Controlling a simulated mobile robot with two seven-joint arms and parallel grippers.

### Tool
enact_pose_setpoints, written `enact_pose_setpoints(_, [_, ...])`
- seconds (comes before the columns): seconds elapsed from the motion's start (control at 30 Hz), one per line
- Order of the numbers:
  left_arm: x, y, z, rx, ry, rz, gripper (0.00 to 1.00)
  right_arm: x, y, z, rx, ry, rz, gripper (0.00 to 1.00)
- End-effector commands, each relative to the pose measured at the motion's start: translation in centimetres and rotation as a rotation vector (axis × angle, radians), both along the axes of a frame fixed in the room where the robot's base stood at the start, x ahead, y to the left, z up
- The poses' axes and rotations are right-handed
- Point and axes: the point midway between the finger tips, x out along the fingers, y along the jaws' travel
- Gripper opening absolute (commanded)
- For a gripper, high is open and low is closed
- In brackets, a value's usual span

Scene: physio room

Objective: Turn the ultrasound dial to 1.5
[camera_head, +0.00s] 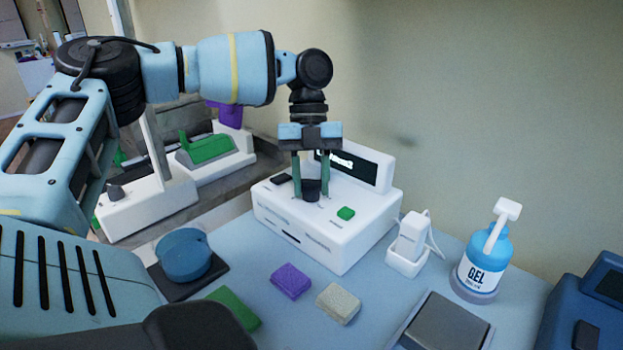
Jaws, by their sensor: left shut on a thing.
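The white ultrasound unit (340,245) stands on the light blue table near the wall, with a dark display (360,174) at its raised back. Its black dial (311,192) sits on the top face. My left gripper (311,190) comes down from above, with its two green fingers on either side of the dial, and is shut on it. The gripper partly covers the display, so I cannot read the whole of it. A green button (346,213) is to the right of the dial and a dark button (281,179) to the left. My right gripper is not in view.
A white probe in its holder (408,245) stands right of the unit, with a blue gel bottle (485,255) beyond. Purple (291,281) and beige (338,302) blocks lie in front. A blue round container (184,256) is at left, a grey-topped tray (446,325) at front right.

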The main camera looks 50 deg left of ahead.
Motion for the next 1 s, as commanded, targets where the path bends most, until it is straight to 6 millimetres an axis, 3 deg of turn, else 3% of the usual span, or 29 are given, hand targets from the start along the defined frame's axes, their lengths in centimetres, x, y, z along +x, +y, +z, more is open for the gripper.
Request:
enact_pose_setpoints(0.6, [0.02, 0.08, -0.05, 0.003, 0.0, -0.045, 0.12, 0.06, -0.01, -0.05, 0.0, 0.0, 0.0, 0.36])
enact_pose_setpoints(0.63, [0.02, 0.08, -0.05, 0.003, 0.0, -0.045, 0.36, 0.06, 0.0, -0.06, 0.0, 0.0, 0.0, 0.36])
enact_pose_setpoints(0.77, [0.02, 0.06, -0.04, 0.003, -0.001, -0.045, 0.53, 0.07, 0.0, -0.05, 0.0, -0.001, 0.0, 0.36])
enact_pose_setpoints(0.8, [0.01, 0.05, -0.03, 0.002, 0.0, -0.045, 0.56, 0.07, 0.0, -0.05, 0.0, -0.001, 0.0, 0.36])
enact_pose_setpoints(1.0, [0.02, 0.02, -0.01, 0.002, -0.001, -0.044, 0.56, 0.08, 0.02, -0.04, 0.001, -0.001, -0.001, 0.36])
